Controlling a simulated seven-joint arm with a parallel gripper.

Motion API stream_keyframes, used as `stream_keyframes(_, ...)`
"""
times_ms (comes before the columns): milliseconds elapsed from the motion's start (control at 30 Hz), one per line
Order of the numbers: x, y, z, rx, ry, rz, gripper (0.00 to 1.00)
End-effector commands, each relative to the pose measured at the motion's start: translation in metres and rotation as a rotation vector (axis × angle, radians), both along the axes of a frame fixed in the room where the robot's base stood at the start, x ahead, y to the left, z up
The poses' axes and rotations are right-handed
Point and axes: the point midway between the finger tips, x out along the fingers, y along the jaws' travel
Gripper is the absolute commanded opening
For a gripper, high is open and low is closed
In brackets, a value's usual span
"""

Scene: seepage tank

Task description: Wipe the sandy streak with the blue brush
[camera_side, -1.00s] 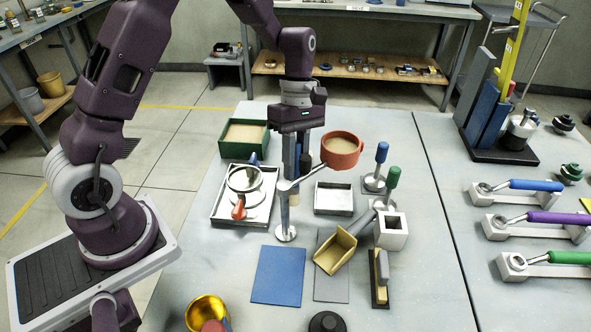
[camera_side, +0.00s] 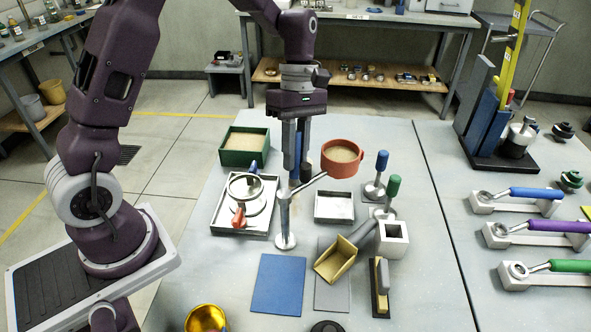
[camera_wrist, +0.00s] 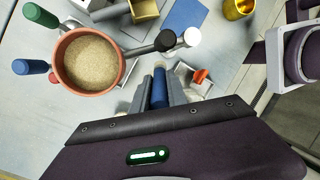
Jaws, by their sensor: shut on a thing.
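My gripper (camera_side: 296,180) is shut on the upright handle of the blue brush (camera_side: 298,150), above the table behind the metal stand. The blue handle (camera_wrist: 159,88) also shows between the fingers (camera_wrist: 158,98) in the wrist view. The brush's lower end is hidden by the fingers and the stand. I cannot make out the sandy streak in either view.
A green sand box (camera_side: 244,147) and a metal tray (camera_side: 225,215) are left. A scoop (camera_side: 335,260) and blue plate (camera_side: 278,285) lie in front.

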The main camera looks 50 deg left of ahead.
Motion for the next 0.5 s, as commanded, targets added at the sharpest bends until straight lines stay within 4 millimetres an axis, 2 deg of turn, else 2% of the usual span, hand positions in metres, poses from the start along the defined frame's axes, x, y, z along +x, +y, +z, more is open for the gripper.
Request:
stream_keyframes(267,0.000,0.000,-0.001,0.000,0.001,-0.001,0.00)
stream_keyframes(500,0.000,0.000,-0.013,0.000,0.001,0.000,0.00)
